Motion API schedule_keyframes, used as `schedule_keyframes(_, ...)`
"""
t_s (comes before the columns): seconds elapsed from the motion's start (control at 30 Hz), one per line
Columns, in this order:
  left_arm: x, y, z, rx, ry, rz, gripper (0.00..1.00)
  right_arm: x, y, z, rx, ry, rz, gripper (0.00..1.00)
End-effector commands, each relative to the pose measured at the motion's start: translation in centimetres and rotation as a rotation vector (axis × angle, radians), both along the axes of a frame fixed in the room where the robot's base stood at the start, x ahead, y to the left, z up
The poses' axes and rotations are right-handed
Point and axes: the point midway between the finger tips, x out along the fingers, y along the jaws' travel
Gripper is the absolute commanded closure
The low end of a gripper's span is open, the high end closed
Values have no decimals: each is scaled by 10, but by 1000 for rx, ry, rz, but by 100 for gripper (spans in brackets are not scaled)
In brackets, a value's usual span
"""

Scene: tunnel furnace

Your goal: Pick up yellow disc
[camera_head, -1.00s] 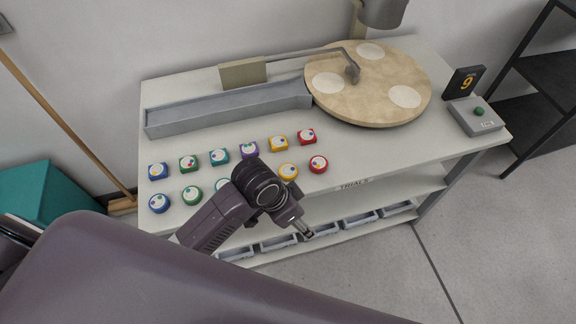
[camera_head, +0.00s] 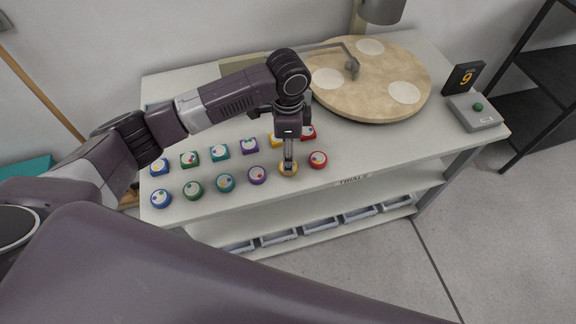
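The yellow disc (camera_head: 288,173) is round with a pale top and lies in the front row on the white table, between a purple disc (camera_head: 257,175) and a red disc (camera_head: 318,160). My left gripper (camera_head: 288,164) points straight down with its fingertips at the yellow disc, covering part of its top. The fingers look edge-on, so I cannot tell whether they are open or closed on it. Behind it, a yellow block (camera_head: 275,141) is partly hidden by the gripper. My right gripper is not in view.
More coloured discs and blocks stand in two rows to the left, close to the gripper. A round wooden turntable (camera_head: 345,100) is behind right. A grey button box (camera_head: 474,112) and a black display showing 9 (camera_head: 463,78) stand at the right edge.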

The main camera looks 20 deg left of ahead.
Motion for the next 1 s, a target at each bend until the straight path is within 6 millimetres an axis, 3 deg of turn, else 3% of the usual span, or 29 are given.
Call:
schedule_keyframes(0.4,2,-1,-52,0,-1,1,43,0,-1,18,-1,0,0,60)
schedule_keyframes(0.67,3,-1,-56,0,-2,0,43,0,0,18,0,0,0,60)
schedule_keyframes(1.0,3,-2,-55,0,-2,0,81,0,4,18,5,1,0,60)
